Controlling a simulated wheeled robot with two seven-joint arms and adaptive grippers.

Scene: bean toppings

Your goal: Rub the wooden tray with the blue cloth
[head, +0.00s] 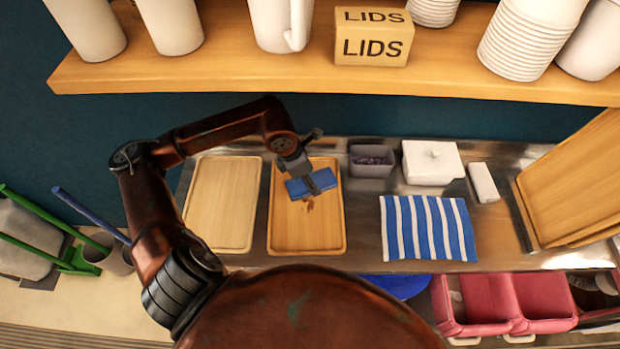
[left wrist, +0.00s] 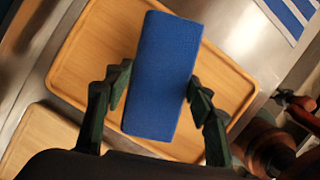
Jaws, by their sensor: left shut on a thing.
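The wooden tray (head: 326,232) is the right one of two on the steel counter, with a small reddish-brown stain (head: 309,204) on its middle. My left gripper (head: 312,184) is over this tray, shut on the folded blue cloth (head: 296,188). In the left wrist view the cloth (left wrist: 160,75) sits between the two fingers (left wrist: 157,90), with the tray (left wrist: 90,62) behind it. I cannot tell whether the cloth touches the tray. My right gripper is not in view.
A paler tray (head: 221,205) lies just left. A grey container (head: 371,170), a white lidded box (head: 431,163) and a striped cloth (head: 427,228) are to the right. A shelf (head: 230,80) with cups and a LIDS box (head: 373,37) overhangs the back.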

